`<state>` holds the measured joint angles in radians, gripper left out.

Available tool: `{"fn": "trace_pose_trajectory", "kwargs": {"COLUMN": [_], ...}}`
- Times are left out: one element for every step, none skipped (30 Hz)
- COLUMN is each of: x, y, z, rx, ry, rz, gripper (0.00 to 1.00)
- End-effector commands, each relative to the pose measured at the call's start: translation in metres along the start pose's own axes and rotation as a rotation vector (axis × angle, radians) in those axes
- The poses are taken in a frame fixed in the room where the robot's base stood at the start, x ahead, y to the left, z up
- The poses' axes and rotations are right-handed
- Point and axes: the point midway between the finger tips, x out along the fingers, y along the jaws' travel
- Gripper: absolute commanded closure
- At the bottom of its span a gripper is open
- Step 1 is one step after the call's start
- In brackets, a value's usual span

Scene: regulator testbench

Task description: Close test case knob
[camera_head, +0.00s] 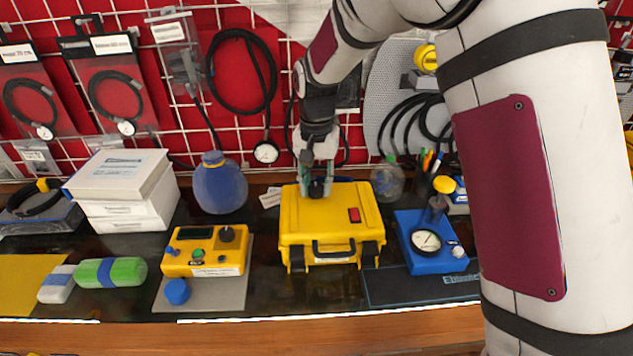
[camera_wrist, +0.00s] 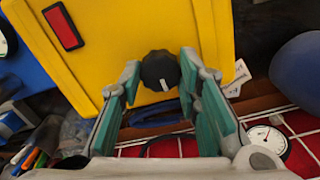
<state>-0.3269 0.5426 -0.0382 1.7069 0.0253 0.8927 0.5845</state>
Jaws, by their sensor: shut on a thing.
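The yellow test case (camera_head: 300,215) stands on the dark bench top, with its lid down and its handle facing me. A black knob (camera_wrist: 158,66) with a white mark sits on its lid, near one edge. My gripper (camera_head: 317,184) reaches down from above onto the lid. In the wrist view my gripper (camera_wrist: 160,74) has its two green-padded fingers on either side of the knob, shut on it. In the head view the fingers partly hide the knob. A red rectangular switch or label (camera_head: 354,215) is on the lid to the right.
A yellow meter box (camera_head: 205,262) stands to the left and a blue gauge box (camera_head: 412,258) to the right. A blue round flask (camera_head: 219,190) stands behind left. A clear jar (camera_head: 387,182) and pens are behind right. The red wall with its wire grid is close behind.

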Motion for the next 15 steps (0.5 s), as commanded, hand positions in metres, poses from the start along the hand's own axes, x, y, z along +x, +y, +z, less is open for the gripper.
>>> {"fn": "trace_pose_trajectory", "kwargs": {"x": [-0.0005, -0.0005, -0.0005, -0.0004, -0.0004, -0.0004, -0.0004, -0.0004, -0.0003, -0.0003, -0.0003, -0.0002, -0.0002, -0.0002, -0.0002], "y": [-0.001, -0.0009, -0.0007, -0.0006, -0.0006, -0.0006, -0.0007, -0.0007, -0.0008, -0.0008, -0.0008, -0.0009, -0.0009, -0.0009, -0.0009], "z": [0.0008, 0.0007, 0.0005, 0.0004, 0.0004, 0.0003, 0.0003, 0.0002, 0.0002, 0.0002, 0.0002, 0.0002, 0.0002, 0.0001, 0.0001], "rx": [0.018, 0.03, 0.044, 0.054, 0.063, 0.072, 0.077, 0.082, 0.088, 0.092, 0.095, 0.097, 0.099, 0.099, 0.1], "ry": [0.0, 0.0, 0.0, 0.0, 0.0, 0.0, 0.0, 0.0, 0.0, 0.0, 0.0, 0.0, 0.0, 0.0, 0.0], "rz": [-0.001, -0.001, -0.001, -0.001, -0.001, -0.001, -0.001, -0.001, -0.002, -0.002, -0.002, -0.002, -0.002, -0.002, -0.002], "gripper": [0.97, 0.97, 0.97, 0.97, 0.97, 0.97, 0.97, 0.97, 0.97, 0.97, 0.97, 0.97, 0.97, 0.97, 0.97]}}
